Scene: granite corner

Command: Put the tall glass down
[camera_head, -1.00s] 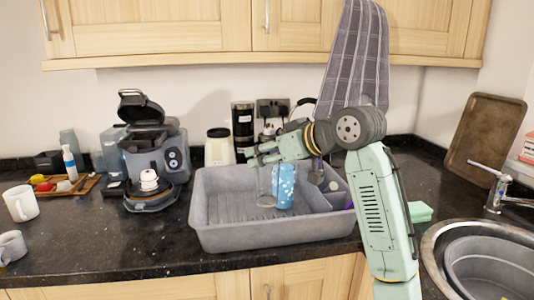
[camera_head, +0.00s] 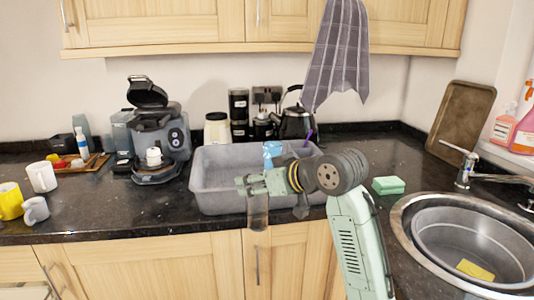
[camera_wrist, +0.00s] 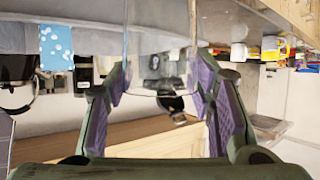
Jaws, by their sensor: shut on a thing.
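The tall glass (camera_head: 258,214) is clear and hangs below my gripper (camera_head: 246,186) in the head view. It overlaps the front wall of the grey basin (camera_head: 213,205) and the counter's front edge; whether it touches either cannot be told. In the wrist view the glass (camera_wrist: 160,45) stands between the two purple-padded fingers of my gripper (camera_wrist: 160,88), which are shut on it. Its upper part in the head view is partly hidden by my fingers.
A blue spotted cup (camera_head: 272,150) stands in the basin. A coffee machine (camera_head: 160,135) and white mugs (camera_head: 41,176) are to the left. A green sponge (camera_head: 388,185) and the sink (camera_head: 415,205) are to the right.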

